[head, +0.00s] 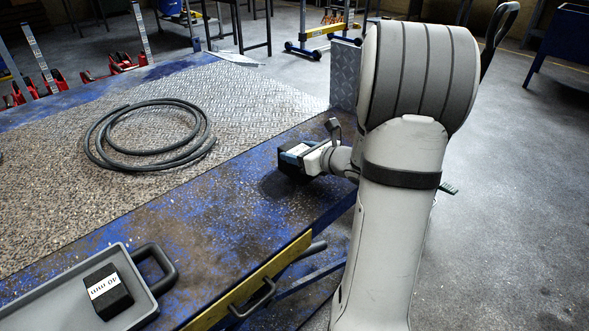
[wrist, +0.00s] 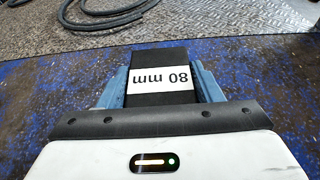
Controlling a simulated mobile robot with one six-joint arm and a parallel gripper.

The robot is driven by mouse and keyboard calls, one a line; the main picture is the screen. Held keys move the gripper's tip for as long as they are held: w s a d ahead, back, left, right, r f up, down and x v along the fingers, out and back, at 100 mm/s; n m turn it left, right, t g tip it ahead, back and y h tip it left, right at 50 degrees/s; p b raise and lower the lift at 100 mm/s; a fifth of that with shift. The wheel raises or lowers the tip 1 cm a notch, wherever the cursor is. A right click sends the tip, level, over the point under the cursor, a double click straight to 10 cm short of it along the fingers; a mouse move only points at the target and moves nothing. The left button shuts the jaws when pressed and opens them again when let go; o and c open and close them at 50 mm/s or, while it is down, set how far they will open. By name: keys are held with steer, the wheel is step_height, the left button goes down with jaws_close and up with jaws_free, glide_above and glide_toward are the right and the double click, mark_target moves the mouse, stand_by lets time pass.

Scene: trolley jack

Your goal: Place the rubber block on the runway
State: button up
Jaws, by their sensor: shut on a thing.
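My gripper (wrist: 161,88) is shut on a black rubber block (wrist: 160,62), with blue fingers on both its sides. The block's white label reads 80 mm and appears upside down in the wrist view. In the head view, my gripper (head: 306,153) and the block (head: 286,163) are over the worn blue border of the runway (head: 190,225), near its right side. A dark shadow lies below and left of the block. I cannot tell whether its underside touches the surface. The runway's gritty, metal-patterned middle lies farther left.
A coiled dark hose (head: 150,150) lies on the runway's middle. At the lower left, a grey tray (head: 40,290) holds another black block (head: 108,291) with a white label. The blue border around my gripper is clear.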

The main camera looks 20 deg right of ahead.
steer(key=shift+f+b, duration=0.5)
steer(key=shift+f, duration=1.6)
steer(key=shift+f, duration=0.15)
steer(key=o, duration=1.5)
steer(key=shift+c, duration=0.2)
